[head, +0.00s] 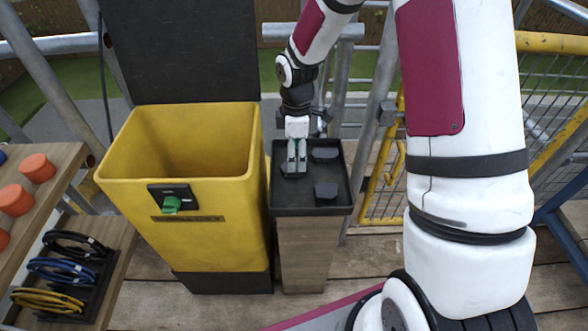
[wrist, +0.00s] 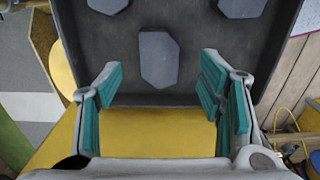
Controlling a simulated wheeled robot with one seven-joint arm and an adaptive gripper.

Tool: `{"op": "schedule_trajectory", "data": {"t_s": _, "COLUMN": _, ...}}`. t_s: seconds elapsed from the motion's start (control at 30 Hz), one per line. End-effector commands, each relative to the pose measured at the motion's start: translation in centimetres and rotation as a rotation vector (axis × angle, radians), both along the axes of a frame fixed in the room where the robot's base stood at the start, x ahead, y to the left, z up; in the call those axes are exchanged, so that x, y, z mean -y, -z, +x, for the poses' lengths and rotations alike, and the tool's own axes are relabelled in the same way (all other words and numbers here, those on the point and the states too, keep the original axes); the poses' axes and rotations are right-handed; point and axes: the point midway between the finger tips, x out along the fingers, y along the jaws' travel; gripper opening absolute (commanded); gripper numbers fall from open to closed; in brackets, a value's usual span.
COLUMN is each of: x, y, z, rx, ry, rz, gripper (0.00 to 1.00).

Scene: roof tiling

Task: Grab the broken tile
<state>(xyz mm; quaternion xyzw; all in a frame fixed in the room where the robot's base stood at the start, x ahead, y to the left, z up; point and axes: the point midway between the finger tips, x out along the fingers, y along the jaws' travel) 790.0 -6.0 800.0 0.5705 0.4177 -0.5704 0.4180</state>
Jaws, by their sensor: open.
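A black tray (head: 340,202) on a wooden stand holds several dark grey angular tile pieces. One piece (head: 326,154) lies at the back right and one (head: 326,192) at the front right. A third piece lies at the left, partly hidden behind my gripper (head: 296,168) in the head view. In the wrist view a long six-sided piece (wrist: 159,58) lies just ahead of my gripper, centred between its fingers. The fingers have teal pads, are spread apart and hold nothing. I cannot tell which piece is the broken tile.
A tall yellow bin (head: 186,216) with an open dark lid (head: 180,50) stands directly left of the tray. A wooden shelf at the left holds orange round items (head: 38,168) and coiled cables (head: 62,270). Metal scaffold tubes and a yellow-framed mesh stand behind.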

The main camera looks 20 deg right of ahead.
Motion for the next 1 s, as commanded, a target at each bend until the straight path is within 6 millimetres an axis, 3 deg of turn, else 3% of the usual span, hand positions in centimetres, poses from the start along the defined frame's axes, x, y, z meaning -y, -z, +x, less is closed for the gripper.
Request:
{"op": "schedule_trajectory", "data": {"t_s": 0.3, "x": -0.5, "y": 4.3, "z": 0.2, "rx": -0.002, "ry": 0.0, "rz": 0.002, "gripper": 0.62}}
{"op": "schedule_trajectory", "data": {"t_s": 0.63, "x": -0.5, "y": 4.8, "z": 0.2, "rx": 0.002, "ry": 0.001, "rz": 0.002, "gripper": 0.62}}
{"op": "schedule_trajectory", "data": {"t_s": 0.87, "x": -0.5, "y": 4.8, "z": 0.2, "rx": 0.002, "ry": 0.001, "rz": 0.002, "gripper": 0.1}}
{"op": "schedule_trajectory", "data": {"t_s": 0.9, "x": -0.5, "y": 4.8, "z": 0.2, "rx": 0.002, "ry": 0.001, "rz": 0.002, "gripper": 0.05}}
{"op": "schedule_trajectory", "data": {"t_s": 1.0, "x": -0.5, "y": 4.8, "z": 0.2, "rx": 0.002, "ry": 0.001, "rz": 0.002, "gripper": 0.05}}
